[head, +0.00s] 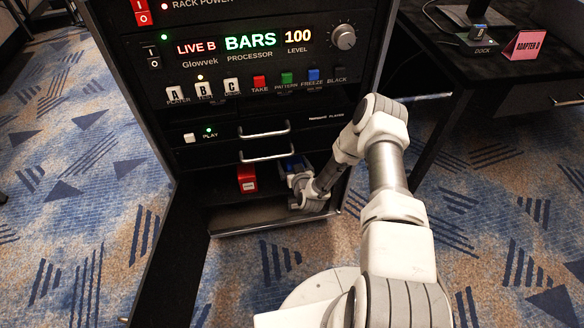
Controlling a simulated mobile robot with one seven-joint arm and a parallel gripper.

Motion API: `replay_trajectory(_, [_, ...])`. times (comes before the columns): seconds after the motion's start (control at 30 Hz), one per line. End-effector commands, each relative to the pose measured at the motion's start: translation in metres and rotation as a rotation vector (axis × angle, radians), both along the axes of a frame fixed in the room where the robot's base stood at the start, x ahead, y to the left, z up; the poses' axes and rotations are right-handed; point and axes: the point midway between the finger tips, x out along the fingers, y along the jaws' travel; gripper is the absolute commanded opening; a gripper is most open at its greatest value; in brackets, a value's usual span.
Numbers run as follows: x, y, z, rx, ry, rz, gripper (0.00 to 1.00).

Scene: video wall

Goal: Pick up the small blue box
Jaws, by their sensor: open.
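A small patch of blue, likely the small blue box (291,164), shows inside the low open bay of the black rack, just beyond my gripper. Most of it is hidden behind the gripper and wrist. My gripper (290,176) is inside the bay, open, with its fingers close to the blue thing. I cannot tell whether they touch it or stand on both sides of it.
A red box (247,179) with a white label stands in the bay, left of my gripper. Drawer handles (266,155) sit just above the opening. A metal-edged shelf or drawer (250,216) lies below. A black desk (475,70) with a pink card (523,45) stands right.

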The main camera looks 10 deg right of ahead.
Motion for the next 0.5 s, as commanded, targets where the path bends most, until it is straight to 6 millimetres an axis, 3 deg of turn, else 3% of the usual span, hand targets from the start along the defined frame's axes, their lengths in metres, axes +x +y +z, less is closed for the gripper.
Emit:
replay_trajectory(0.23, [0.0017,0.0002,-0.0001,0.000,0.000,0.000,1.00])
replay_trajectory(0.5, [0.0014,0.0003,-0.0002,0.000,0.000,0.000,0.51])
